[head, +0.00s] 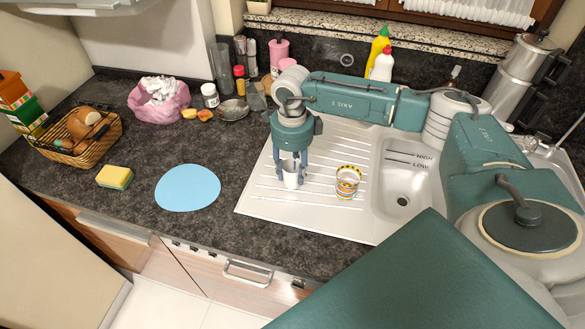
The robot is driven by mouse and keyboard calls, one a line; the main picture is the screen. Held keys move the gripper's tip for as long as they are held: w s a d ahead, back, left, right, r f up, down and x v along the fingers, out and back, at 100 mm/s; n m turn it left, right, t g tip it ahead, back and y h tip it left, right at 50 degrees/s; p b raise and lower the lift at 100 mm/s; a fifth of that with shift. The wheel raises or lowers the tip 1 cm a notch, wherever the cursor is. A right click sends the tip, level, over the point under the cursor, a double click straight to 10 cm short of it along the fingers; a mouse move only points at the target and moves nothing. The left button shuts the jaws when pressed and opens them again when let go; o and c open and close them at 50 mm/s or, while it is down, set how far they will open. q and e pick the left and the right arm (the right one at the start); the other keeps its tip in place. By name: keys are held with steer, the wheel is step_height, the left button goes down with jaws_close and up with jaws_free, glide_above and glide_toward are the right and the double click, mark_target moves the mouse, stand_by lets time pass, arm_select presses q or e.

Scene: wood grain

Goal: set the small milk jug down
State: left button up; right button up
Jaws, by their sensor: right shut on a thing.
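My right gripper (291,180) points down over the ribbed drainboard (262,205) of the sink, left of the basin. It is shut on a small white jug (291,172), whose sides are partly covered by the fingers. I cannot tell whether the jug's base touches the drainboard or hangs just above it. A pale blue round mat (187,187) lies bare on the dark counter to the left. My left gripper is not in view.
A patterned cup (348,182) stands on the drainboard close to the gripper's right. A sponge (115,177) and a wicker basket (75,140) with bread are further left. A metal strainer (233,111), jars and bottles line the back. Counter around the mat is clear.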

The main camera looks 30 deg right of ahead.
steer(key=shift+d+f, duration=0.1)
steer(key=shift+f, duration=0.35)
steer(key=shift+f, duration=0.1)
steer(key=o, duration=1.2)
